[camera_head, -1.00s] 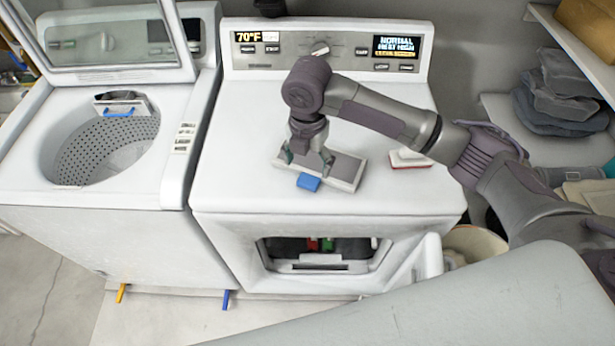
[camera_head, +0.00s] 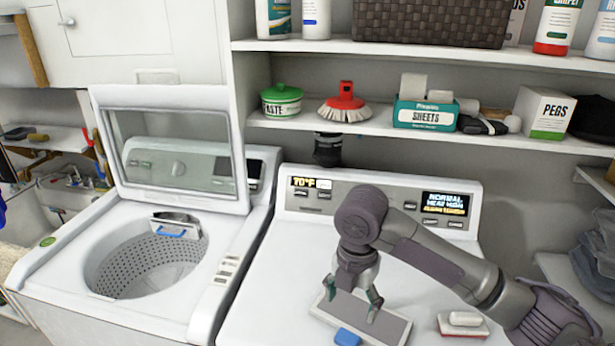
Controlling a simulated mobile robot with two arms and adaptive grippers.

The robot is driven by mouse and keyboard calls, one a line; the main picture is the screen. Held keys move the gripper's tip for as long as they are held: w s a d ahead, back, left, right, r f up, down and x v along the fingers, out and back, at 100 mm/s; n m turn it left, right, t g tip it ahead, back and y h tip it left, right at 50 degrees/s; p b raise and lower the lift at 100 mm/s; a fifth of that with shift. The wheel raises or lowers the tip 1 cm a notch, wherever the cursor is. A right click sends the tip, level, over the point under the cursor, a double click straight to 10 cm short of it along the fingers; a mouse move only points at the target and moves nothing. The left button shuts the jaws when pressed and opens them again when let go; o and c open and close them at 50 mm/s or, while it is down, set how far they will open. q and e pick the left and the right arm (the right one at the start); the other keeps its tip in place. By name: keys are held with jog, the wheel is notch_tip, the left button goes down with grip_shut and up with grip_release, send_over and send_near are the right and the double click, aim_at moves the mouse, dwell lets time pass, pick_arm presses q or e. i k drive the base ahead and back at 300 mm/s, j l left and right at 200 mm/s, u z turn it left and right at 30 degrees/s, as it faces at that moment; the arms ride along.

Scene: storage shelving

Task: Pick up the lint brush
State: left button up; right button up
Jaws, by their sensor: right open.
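My right gripper (camera_head: 352,298) is open, pointing down over a grey flat panel with a pale rim (camera_head: 391,327) on the dryer top. A blue tab (camera_head: 347,338) sticks out at the panel's front edge. I cannot tell whether the fingertips touch the panel. A red brush with pale bristles (camera_head: 345,103) stands on the shelf above. My left gripper is not in view.
The washer (camera_head: 60,262) stands open at left, with a blue-handled metal piece (camera_head: 175,226) at its drum. The dryer's control panel (camera_head: 330,199) rises behind the gripper. The shelf (camera_head: 375,127) holds a green-lidded tin (camera_head: 281,103) and boxes. The dryer top (camera_head: 290,275) is clear left of the panel.

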aim_at(463, 324)
jog(key=k+l, duration=0.1)
jog(key=k, duration=0.4)
jog(key=k+l, duration=0.1)
jog(key=k, duration=0.4)
